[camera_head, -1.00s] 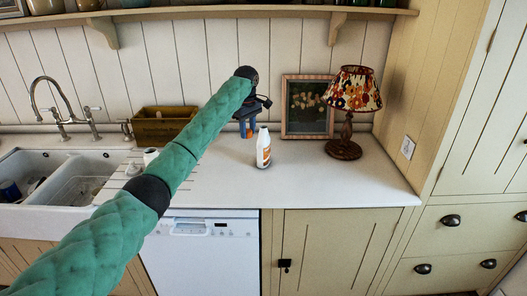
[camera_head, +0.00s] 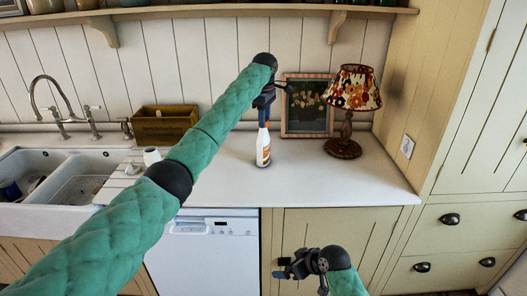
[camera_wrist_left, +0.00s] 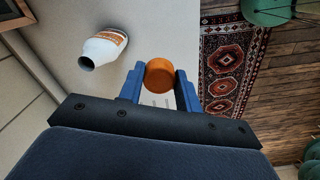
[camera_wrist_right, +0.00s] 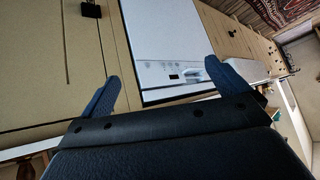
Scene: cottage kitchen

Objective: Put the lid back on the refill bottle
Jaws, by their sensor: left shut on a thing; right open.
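The refill bottle (camera_head: 263,151) is white with an orange label and stands upright on the white counter. In the left wrist view the bottle (camera_wrist_left: 104,47) shows a dark, open neck. My left gripper (camera_wrist_left: 160,80) is shut on the round orange lid (camera_wrist_left: 159,75). The lid is apart from the bottle, to the right of its neck in that view. In the head view my left gripper (camera_head: 263,116) lines up with the bottle top, and the lid cannot be made out. My right gripper (camera_head: 287,270) is open and empty, low in front of the cupboard; its spread fingers show in the right wrist view (camera_wrist_right: 170,85).
A lamp (camera_head: 351,100) and a framed picture (camera_head: 308,107) stand on the counter right of the bottle. A wooden box (camera_head: 163,126), a white cup (camera_head: 151,156) and the sink (camera_head: 75,180) are to the left. The counter's front right is clear.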

